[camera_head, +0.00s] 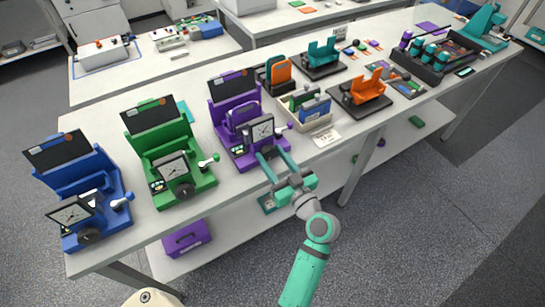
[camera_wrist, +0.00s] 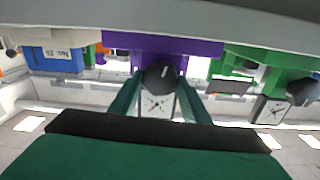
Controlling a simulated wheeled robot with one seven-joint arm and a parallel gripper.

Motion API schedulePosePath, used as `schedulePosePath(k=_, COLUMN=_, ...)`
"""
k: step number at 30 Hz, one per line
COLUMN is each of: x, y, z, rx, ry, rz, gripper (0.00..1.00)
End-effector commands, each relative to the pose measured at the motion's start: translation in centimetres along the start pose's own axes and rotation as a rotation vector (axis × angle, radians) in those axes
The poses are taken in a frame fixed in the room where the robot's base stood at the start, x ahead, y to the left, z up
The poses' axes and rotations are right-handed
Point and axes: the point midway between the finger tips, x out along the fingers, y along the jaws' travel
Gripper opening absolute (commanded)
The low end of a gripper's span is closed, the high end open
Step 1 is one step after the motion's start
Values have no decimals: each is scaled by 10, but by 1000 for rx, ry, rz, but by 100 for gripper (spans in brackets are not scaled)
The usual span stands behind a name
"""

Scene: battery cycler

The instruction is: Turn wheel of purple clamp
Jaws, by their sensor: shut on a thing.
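The purple clamp (camera_head: 226,90) stands on the long white bench, with a dark screen panel at its back, a square dial (camera_head: 261,131) at its front and a white-and-purple lever at its right. My gripper (camera_head: 270,155) reaches its front from below, its two teal fingers just under the dial. In the wrist view, which looks upside down, the black wheel (camera_wrist: 161,77) with a pale mark sits between the fingers, in front of the dial (camera_wrist: 157,104) and below the purple body (camera_wrist: 185,46). My gripper is shut on the wheel.
A green clamp (camera_head: 168,140) and a blue clamp (camera_head: 75,180) stand to the left, each with a dial and black wheel. A beige bin of folders (camera_head: 305,110) and orange stands (camera_head: 363,90) are to the right. Open floor lies before the bench.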

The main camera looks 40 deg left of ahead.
Motion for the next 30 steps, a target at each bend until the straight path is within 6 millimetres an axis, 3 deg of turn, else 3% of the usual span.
schedulePosePath(k=11, x=0, y=0, z=1, rx=291, ry=-1, rz=-2, gripper=20)
schedulePosePath(k=23, x=0, y=0, z=1, rx=325, ry=-2, rz=-2, gripper=20)
schedulePosePath(k=24, x=0, y=0, z=1, rx=324, ry=-2, rz=-2, gripper=52)
schedulePosePath(k=25, x=0, y=0, z=1, rx=324, ry=-1, rz=-2, gripper=59)
schedulePosePath(k=30, x=0, y=1, z=1, rx=323, ry=-1, rz=-1, gripper=61)
